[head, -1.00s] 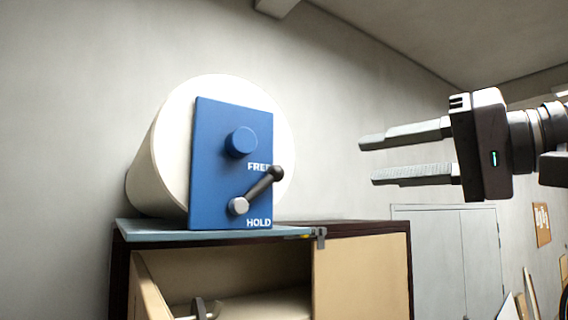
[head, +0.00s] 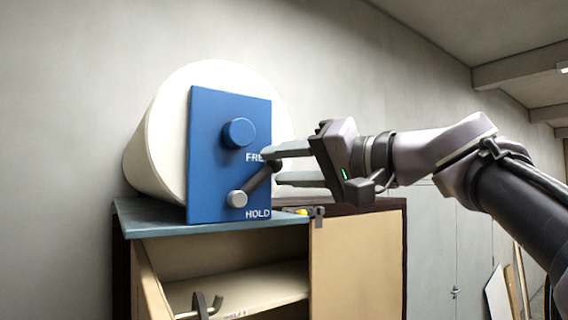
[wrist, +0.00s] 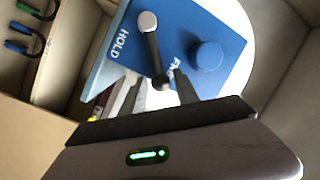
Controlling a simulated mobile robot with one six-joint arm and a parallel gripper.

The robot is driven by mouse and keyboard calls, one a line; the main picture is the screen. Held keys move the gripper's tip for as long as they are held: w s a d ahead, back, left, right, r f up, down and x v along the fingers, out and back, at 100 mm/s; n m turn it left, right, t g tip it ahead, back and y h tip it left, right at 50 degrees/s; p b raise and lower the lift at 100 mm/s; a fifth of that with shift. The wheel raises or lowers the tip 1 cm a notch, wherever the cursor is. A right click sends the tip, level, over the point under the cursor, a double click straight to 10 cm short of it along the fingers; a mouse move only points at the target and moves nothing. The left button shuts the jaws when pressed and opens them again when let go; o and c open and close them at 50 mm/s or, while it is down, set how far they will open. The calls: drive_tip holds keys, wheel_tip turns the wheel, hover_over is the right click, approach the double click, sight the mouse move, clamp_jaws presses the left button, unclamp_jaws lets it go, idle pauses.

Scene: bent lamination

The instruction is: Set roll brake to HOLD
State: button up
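The roll brake is a blue panel (head: 205,150) on the end of a large white roll (head: 158,150). Its dark lever (head: 258,180) runs from a light grey pivot (head: 237,199) up and right to a dark knob near the FREE label; the HOLD label (head: 258,214) is below. My gripper (head: 271,166) is open at the knob, one finger above it and one below. In the wrist view the lever (wrist: 153,52) reaches down between the two fingertips (wrist: 158,78). I cannot tell whether either finger touches it.
A round blue knob (head: 239,133) stands out from the panel above the lever. The roll sits on a blue-grey top (head: 150,222) of a cabinet, whose open shelf (head: 250,286) holds hook-shaped items. A small clamp-like piece (head: 318,212) is at the top's right edge.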

clamp_jaws()
idle(1.3)
